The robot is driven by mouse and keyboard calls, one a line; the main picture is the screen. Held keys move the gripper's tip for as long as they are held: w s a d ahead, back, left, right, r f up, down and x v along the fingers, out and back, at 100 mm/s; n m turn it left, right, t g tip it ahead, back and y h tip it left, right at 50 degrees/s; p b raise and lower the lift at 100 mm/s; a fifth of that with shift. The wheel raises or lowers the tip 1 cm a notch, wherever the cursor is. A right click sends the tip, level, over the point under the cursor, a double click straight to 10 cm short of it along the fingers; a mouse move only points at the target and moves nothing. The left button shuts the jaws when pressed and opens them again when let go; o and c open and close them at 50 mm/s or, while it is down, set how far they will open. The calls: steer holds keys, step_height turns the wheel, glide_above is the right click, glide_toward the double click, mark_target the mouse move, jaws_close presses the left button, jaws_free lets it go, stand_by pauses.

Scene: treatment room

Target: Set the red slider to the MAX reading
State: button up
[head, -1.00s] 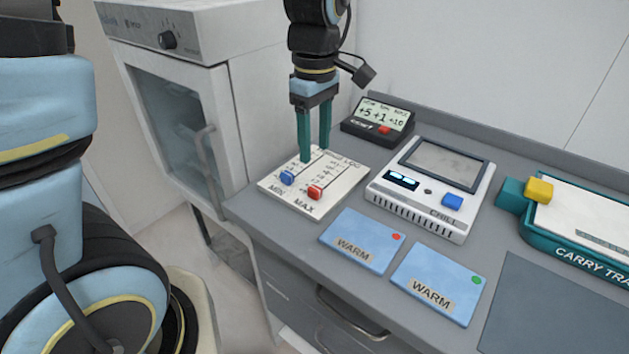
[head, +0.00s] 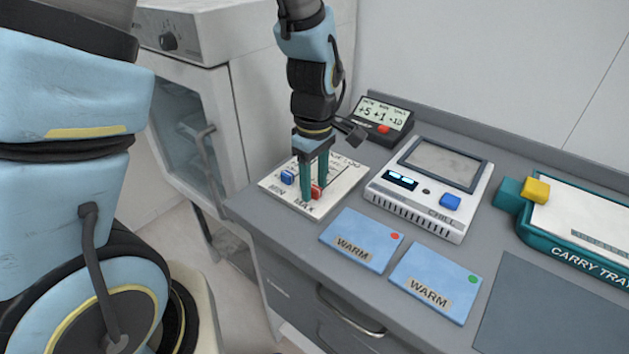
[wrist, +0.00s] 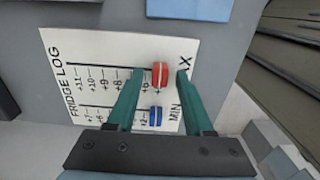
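The red slider (head: 317,192) sits in the MAX row of the white FRIDGE LOG board (head: 270,184). The blue slider (wrist: 155,116) stands in the MIN row, outside the fingers. The black display (head: 378,119) behind the board reads about +5, +1 and 10; the last sign is hard to read.
The CHILL device (head: 428,190) stands right of the board. Two blue WARM packs (head: 360,236) lie in front of it. A teal carry tray (head: 560,240) is at the far right. A cabinet (head: 185,105) stands to the left.

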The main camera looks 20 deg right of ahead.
jaws_close()
stand_by(1.2)
